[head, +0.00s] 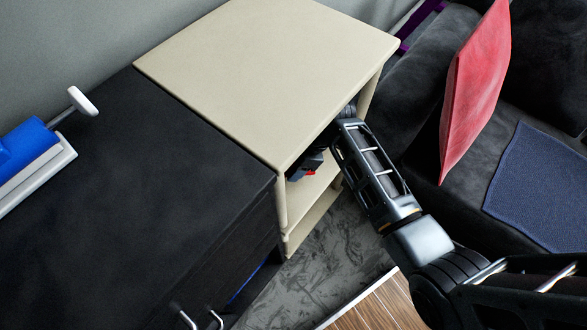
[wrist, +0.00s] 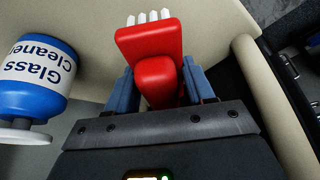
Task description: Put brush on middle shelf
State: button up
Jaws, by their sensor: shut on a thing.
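The brush is red with white bristles; in the wrist view the brush (wrist: 150,45) sits between the blue-grey fingers of my gripper (wrist: 160,82), which is shut on it. In the head view my gripper (head: 308,164) is at the open front of the beige shelf unit (head: 265,55), just under its top board, and only a small red bit of the brush (head: 311,173) shows. A lower shelf board (head: 312,205) shows beneath the gripper. Whether the brush touches a board is hard to tell.
A blue and white Glass Cleaner bottle (wrist: 38,75) is left of the brush in the wrist view. A beige post (wrist: 275,105) stands close on the right. A black cabinet (head: 140,190) adjoins the unit; a sofa with a red cushion (head: 474,85) is on the right.

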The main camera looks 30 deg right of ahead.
jog(key=shift+a+f, duration=0.1)
jog(key=shift+f, duration=1.6)
jog(key=shift+f+b, duration=0.1)
jog(key=shift+b, duration=0.2)
jog(key=shift+f, duration=0.1)
jog(key=o, duration=1)
jog(key=shift+d+r, duration=0.2)
jog(key=shift+r, duration=0.45)
jog(key=v, duration=0.2)
jog(key=p+v, duration=0.1)
jog(key=v, duration=0.1)
jog(key=shift+s+d, duration=0.25)
jog(key=shift+d, duration=0.15)
jog(key=s+d, duration=0.5)
jog(key=d, duration=0.5)
jog(key=shift+b, duration=0.3)
